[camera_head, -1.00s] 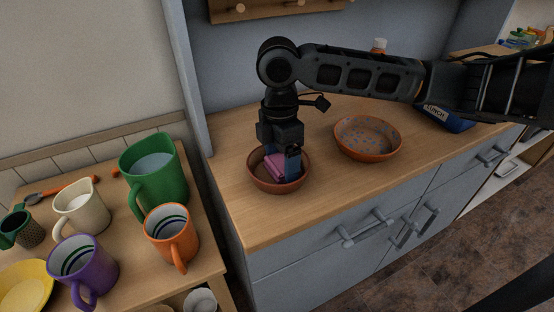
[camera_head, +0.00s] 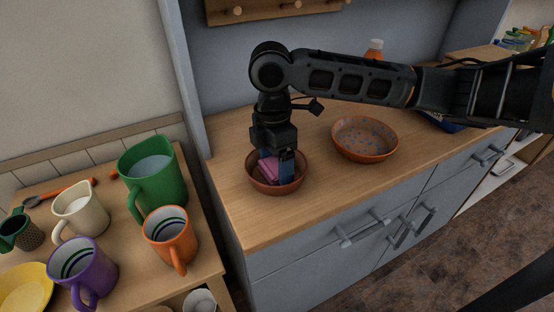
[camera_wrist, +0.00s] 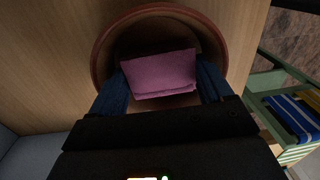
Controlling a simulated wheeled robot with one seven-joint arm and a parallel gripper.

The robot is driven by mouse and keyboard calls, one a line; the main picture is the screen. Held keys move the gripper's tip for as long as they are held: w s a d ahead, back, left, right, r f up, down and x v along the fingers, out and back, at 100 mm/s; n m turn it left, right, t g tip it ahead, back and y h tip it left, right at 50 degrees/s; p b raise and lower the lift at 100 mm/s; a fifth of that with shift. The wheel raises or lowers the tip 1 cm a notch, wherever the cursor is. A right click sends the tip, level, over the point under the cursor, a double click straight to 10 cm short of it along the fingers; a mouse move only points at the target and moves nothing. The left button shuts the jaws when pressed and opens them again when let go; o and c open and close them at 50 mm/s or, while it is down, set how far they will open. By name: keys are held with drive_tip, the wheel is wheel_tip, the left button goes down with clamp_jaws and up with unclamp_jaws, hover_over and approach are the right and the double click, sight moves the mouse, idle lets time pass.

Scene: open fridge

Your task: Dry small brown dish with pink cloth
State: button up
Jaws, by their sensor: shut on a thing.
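The small brown dish (camera_head: 298,184) stands upright on the wooden counter, near its left end. The pink cloth (camera_head: 267,171) is folded and sits inside the dish. My gripper (camera_head: 277,173) points down into the dish and is shut on the pink cloth, with one blue finger on each side of it. In the wrist view, the cloth (camera_wrist: 158,75) lies between the two fingers (camera_wrist: 165,85) and within the dish's rim (camera_wrist: 100,50). The cloth and fingers hide part of the dish's floor, so I cannot tell how firmly the cloth touches it.
A larger speckled brown bowl (camera_head: 365,139) stands to the right on the counter. A lower side table at left holds a green pitcher (camera_head: 153,176), an orange mug (camera_head: 170,238), a purple mug (camera_head: 84,270) and a cream jug (camera_head: 80,212). The counter's front left is clear.

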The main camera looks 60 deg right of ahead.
drive_tip(key=shift+w+a+r, duration=0.1)
drive_tip(key=shift+w+a, duration=0.1)
drive_tip(key=shift+a, duration=0.15)
drive_tip(key=shift+s+d, duration=0.4)
drive_tip(key=shift+d, duration=0.35)
drive_tip(key=shift+w+a, duration=0.4)
drive_tip(key=shift+a, duration=0.4)
drive_tip(key=shift+r+p, duration=2.75)
drive_tip(key=shift+r, duration=0.2)
drive_tip(key=shift+r, duration=0.1)
drive_tip(key=shift+r+p, duration=1.3)
drive_tip(key=shift+r, duration=0.15)
